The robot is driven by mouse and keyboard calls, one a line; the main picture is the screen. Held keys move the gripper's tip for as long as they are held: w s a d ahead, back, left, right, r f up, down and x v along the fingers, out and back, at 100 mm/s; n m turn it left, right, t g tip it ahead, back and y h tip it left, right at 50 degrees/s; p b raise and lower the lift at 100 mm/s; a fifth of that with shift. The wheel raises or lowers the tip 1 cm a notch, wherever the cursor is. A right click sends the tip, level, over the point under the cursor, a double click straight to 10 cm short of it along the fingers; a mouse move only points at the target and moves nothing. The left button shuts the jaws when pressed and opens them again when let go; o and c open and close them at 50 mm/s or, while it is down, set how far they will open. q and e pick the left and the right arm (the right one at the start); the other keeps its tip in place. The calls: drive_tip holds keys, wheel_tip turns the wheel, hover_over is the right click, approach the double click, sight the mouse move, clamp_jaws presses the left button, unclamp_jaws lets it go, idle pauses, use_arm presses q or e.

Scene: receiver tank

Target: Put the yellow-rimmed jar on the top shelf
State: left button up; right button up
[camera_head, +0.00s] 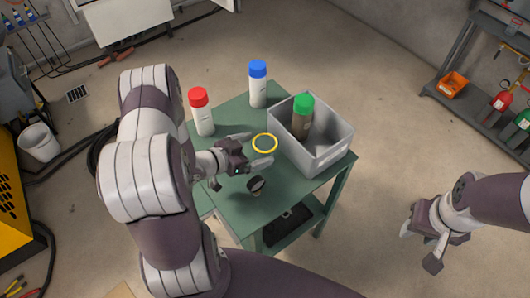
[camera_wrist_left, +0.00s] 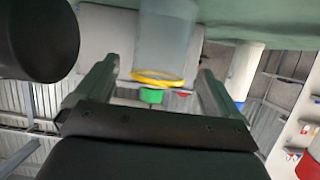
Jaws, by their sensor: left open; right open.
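The yellow-rimmed jar (camera_head: 265,143) stands on the green table (camera_head: 290,190), left of a grey bin. In the head view mostly its yellow ring shows; its body is see-through. The left wrist view shows its clear body and yellow rim (camera_wrist_left: 158,79), upside down, between the lines of the two fingers. My left gripper (camera_head: 251,150) is open, with its fingers pointing at the jar from the left. I cannot tell whether they touch it. My right gripper (camera_head: 420,246) is open and empty over the floor at the right. I cannot make out which surface is the top shelf.
The grey bin (camera_head: 335,155) holds a green-capped bottle (camera_head: 303,108). Red-capped (camera_head: 202,115) and blue-capped (camera_head: 258,86) bottles stand at the table's back. A small black gauge (camera_head: 256,184) lies in front. A metal rack (camera_head: 447,62) with an orange bin (camera_head: 452,84) is at far right.

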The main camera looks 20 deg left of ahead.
sight(273, 145)
use_arm(q)
drive_tip(key=x, duration=0.4)
drive_tip(key=shift+w+d+f, duration=0.15)
drive_tip(key=shift+w+f, duration=0.05)
drive_tip(key=shift+f, duration=0.15)
drive_tip(key=shift+s+r, duration=0.1)
drive_tip(key=c, duration=1.1)
